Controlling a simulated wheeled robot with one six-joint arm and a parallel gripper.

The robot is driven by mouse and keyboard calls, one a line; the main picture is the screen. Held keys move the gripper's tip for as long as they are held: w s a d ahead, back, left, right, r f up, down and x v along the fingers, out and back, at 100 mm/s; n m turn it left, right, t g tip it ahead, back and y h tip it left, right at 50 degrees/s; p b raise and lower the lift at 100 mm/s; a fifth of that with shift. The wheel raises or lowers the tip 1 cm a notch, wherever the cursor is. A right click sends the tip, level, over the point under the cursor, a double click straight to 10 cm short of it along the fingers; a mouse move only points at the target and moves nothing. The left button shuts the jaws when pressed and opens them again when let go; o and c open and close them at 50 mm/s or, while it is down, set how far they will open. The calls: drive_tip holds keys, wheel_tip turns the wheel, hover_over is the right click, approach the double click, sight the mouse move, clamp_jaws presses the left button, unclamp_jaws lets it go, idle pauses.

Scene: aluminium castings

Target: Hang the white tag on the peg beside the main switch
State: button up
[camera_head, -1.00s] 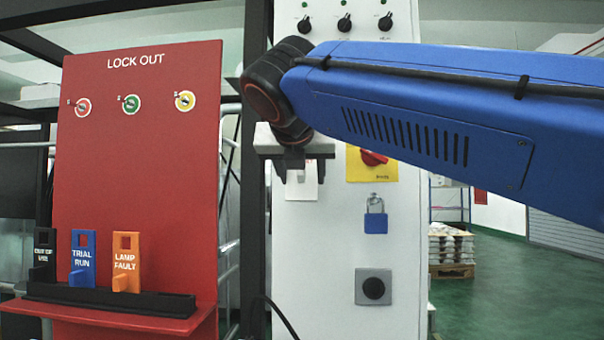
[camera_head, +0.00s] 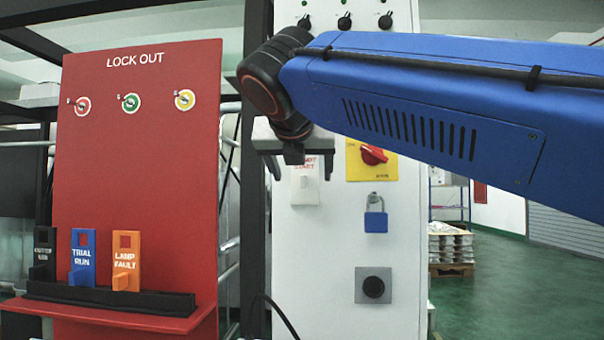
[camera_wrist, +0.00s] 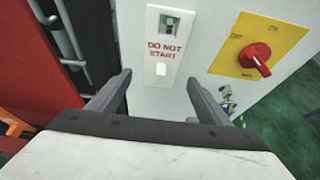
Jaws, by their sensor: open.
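The white tag (camera_head: 305,188), lettered DO NOT START, hangs upright against the white panel, left of the main switch. In the wrist view the tag (camera_wrist: 162,60) shows its square hole at the top, with the peg (camera_wrist: 172,22) showing in it. The main switch is a red knob (camera_head: 373,155) on a yellow plate; its knob also shows in the wrist view (camera_wrist: 256,60). My gripper (camera_wrist: 160,88) is open and empty, its fingers apart on either side below the tag in that view. In the head view my gripper (camera_head: 297,168) partly covers the tag's top.
A blue padlock (camera_head: 375,215) hangs below the switch, above a black button (camera_head: 373,287). The red LOCK OUT board (camera_head: 140,200) stands left, with black, blue and orange tags (camera_head: 126,260) in its rack. Dark posts stand between board and panel.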

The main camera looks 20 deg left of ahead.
drive_tip(key=v, duration=1.6)
drive_tip(key=shift+s+d, duration=0.1)
drive_tip(key=shift+d, duration=0.05)
drive_tip(key=w+d+f+m+g+h, duration=0.1)
drive_tip(key=w+d+f+m, duration=0.35)
drive_tip(key=d+f, duration=0.4)
drive_tip(key=w+d+f+m+g+h, duration=0.1)
drive_tip(key=w+d+f+m+g, duration=0.15)
drive_tip(key=d+f+m, duration=0.5)
drive_tip(key=w+d+f+m+g+h, duration=0.1)
drive_tip(key=w+d+f+m, duration=0.3)
drive_tip(key=d+f, duration=0.55)
drive_tip(key=s+d+f+m+g, duration=0.1)
drive_tip(key=s+d+f+m, duration=0.4)
drive_tip(key=f, duration=0.6)
drive_tip(key=s+d+f+m+g, duration=0.1)
drive_tip(key=s+d+f+m, duration=0.4)
drive_tip(key=d+f+m, duration=0.3)
drive_tip(key=s+d+f+m+g, duration=0.1)
drive_tip(key=s+d+f+m, duration=0.5)
drive_tip(key=f, duration=0.9)
drive_tip(key=d+m, duration=0.1)
drive_tip(key=m, duration=0.2)
drive_tip(key=shift+d+m, duration=0.3)
drive_tip(key=shift+s+f+g, duration=0.1)
drive_tip(key=shift+g, duration=0.15)
